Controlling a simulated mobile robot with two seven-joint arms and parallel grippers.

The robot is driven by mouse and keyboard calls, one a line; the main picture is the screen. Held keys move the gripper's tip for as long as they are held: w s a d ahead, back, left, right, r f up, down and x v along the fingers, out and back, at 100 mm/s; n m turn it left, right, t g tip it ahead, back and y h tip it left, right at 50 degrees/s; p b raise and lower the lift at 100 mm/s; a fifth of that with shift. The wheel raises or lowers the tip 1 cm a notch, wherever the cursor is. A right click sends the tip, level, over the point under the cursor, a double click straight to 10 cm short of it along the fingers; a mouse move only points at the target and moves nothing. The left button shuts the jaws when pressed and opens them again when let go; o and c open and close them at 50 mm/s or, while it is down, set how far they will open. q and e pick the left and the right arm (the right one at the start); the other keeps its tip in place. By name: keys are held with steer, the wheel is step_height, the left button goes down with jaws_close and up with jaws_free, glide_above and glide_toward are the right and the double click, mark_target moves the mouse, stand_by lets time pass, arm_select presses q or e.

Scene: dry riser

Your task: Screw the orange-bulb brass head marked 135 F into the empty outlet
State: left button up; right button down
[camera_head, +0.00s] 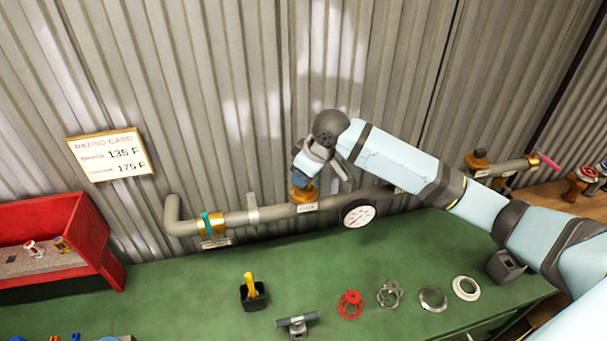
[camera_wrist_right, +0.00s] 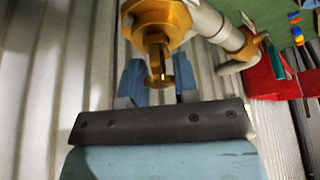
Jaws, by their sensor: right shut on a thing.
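My right gripper (camera_head: 310,172) is at the grey pipe (camera_head: 270,213) by the wall, over a brass outlet fitting (camera_head: 304,194) with a small label below it. In the right wrist view, the gripper (camera_wrist_right: 158,72) is shut on a brass head (camera_wrist_right: 157,60), which lies between its blue fingers. The head is in line with the brass hex outlet (camera_wrist_right: 160,20) and appears to meet it; how deeply it is seated cannot be told. Its bulb and marking cannot be made out. My left gripper is not in view.
A rating card (camera_head: 110,155) hangs on the corrugated wall. A red tray (camera_head: 85,228) with small heads stands at left on the green bench (camera_head: 200,285). A pressure gauge (camera_head: 358,213) sits right of the outlet. Several rings and guards, including a red one (camera_head: 350,304), lie in front.

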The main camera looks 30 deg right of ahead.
steer(key=m+h, duration=0.1)
steer(key=m, duration=0.1)
steer(key=shift+m, duration=0.4)
steer(key=m+h, duration=0.1)
steer(key=m, duration=0.1)
steer(key=m+h, duration=0.1)
steer(key=m, duration=0.2)
steer(key=shift+t, duration=0.3)
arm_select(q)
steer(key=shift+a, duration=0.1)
arm_select(e)
steer(key=shift+d+m, duration=0.1)
steer(key=shift+m, duration=0.3)
